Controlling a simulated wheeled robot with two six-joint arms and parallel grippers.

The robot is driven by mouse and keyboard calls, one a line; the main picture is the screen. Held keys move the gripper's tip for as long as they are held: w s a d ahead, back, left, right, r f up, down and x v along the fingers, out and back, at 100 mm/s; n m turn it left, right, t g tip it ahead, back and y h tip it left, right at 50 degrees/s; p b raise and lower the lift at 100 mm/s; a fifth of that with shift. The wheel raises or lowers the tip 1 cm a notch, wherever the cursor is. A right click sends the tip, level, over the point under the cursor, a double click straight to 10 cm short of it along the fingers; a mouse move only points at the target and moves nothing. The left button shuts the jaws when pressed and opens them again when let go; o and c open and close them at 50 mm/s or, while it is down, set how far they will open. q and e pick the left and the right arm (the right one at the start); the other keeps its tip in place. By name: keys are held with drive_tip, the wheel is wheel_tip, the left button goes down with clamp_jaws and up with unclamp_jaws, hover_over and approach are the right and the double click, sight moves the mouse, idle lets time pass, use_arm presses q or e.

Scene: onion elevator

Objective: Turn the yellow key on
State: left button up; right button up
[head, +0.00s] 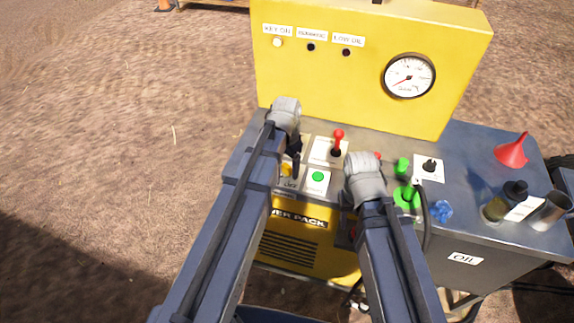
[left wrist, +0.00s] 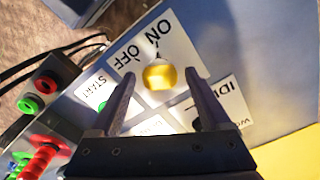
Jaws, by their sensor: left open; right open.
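The yellow key (left wrist: 160,75) is a round yellow knob on a white plate marked ON and OFF (left wrist: 185,50). In the head view the key (head: 286,169) is partly hidden by my left gripper (head: 293,152). My left gripper is open above the plate, and in the left wrist view its two fingers stand on either side of the key, apart from it. Which mark the key points to is not clear. My right gripper (head: 364,168) is over the panel's right part, near a green handle (head: 410,196); its fingers are mostly hidden.
The yellow upright panel (head: 350,90) carries a pale KEY ON lamp (head: 277,43), two dark lamps and a gauge (head: 408,76). A red lever (head: 338,136) and green START button (head: 317,176) are close to the key. A red funnel (head: 511,152) stands right.

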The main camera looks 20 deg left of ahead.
sight(287, 166)
use_arm(q)
drive_tip(key=shift+r, duration=0.1)
wheel_tip(287, 166, up, 8)
drive_tip(key=p, duration=0.8)
drive_tip(key=shift+f, duration=0.2)
drive_tip(key=shift+d, duration=0.1)
drive_tip(key=s+d+n, duration=0.1)
drive_tip(key=s+d, duration=0.4)
drive_tip(key=s, duration=0.2)
drive_tip(key=s+d+n+y, duration=0.1)
drive_tip(key=s+d, duration=0.3)
drive_tip(key=s, duration=0.3)
drive_tip(key=shift+d+n, duration=0.4)
